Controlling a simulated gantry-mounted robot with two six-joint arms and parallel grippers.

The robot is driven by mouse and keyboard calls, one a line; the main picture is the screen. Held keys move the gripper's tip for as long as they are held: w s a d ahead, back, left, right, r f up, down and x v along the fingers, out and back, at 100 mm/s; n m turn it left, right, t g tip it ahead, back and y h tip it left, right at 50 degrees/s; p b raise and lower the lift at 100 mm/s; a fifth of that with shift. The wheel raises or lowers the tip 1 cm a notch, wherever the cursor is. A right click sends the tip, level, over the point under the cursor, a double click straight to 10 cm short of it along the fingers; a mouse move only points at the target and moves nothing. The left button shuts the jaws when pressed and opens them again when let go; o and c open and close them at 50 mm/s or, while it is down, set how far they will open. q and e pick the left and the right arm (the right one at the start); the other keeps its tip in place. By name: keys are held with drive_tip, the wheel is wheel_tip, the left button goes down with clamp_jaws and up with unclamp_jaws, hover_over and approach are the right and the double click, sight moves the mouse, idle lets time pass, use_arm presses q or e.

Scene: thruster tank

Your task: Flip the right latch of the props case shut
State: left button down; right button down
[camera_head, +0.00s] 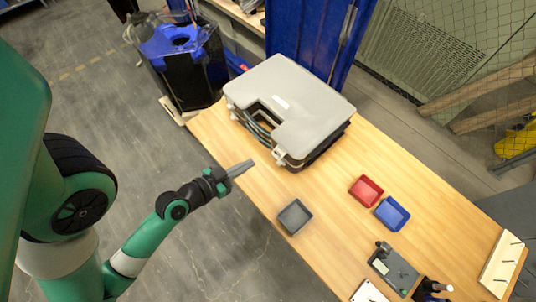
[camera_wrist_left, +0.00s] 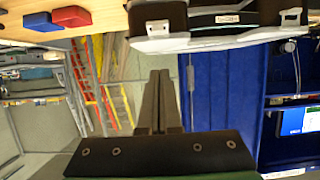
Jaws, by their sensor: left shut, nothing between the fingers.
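The props case (camera_head: 305,103) lies on the wooden table with its grey lid down. Its right latch (camera_head: 279,156) is a small pale tab at the near right corner of the front side; it also shows in the left wrist view (camera_wrist_left: 158,28). I cannot tell whether it is flipped up or down. The other latch (camera_head: 233,109) is at the far left end of the front. My left gripper (camera_head: 242,168) is shut and empty, a little left of the right latch and apart from it. Its closed fingers (camera_wrist_left: 159,85) point toward the case. My right gripper is not in view.
On the table are a grey tray (camera_head: 295,217), a red tray (camera_head: 366,190) and a blue tray (camera_head: 392,215). A dark fixture (camera_head: 393,268) and a pegged board (camera_head: 503,264) stand farther right. A black and blue tank (camera_head: 184,60) stands beyond the table's left end.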

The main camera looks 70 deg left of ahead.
use_arm(q)
drive_tip(key=w+a+f+b, duration=0.1)
drive_tip(key=w+a+f, duration=0.2)
drive_tip(key=w+f, duration=0.3)
drive_tip(key=shift+x, duration=1.05)
drive_tip(key=shift+r+b, duration=0.15)
drive_tip(key=shift+b, duration=0.15)
